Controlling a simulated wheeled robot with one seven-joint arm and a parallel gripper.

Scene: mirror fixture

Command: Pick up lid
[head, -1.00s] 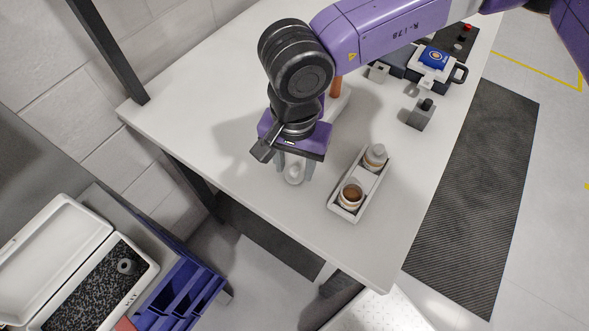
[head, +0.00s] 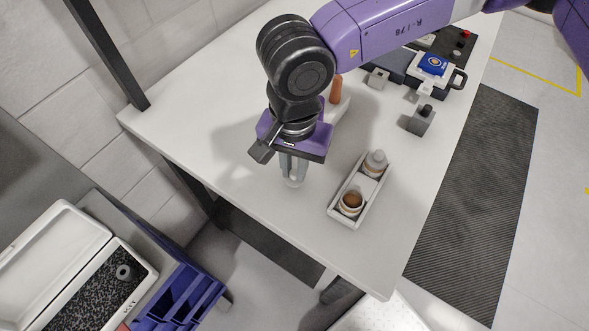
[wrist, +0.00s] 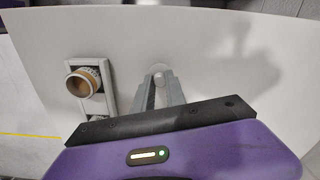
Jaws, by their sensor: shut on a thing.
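The lid (head: 293,184) is a small, pale round piece at the table's near side, left of the white tray. In the wrist view the lid (wrist: 159,69) shows just beyond the fingertips, partly hidden by them. My gripper (head: 293,176) points down and is shut on the lid, low over the table. Its two grey fingers (wrist: 158,88) come together at the lid's middle in the wrist view. I cannot tell whether the lid still touches the table.
The white tray (head: 335,207) also holds a second, pale-topped jar (head: 376,161) at its far end. A grey block with a black knob (head: 422,119) and a blue-topped device (head: 433,63) stand farther back right. An open white case (head: 60,240) and blue bins (head: 180,298) are lower left.

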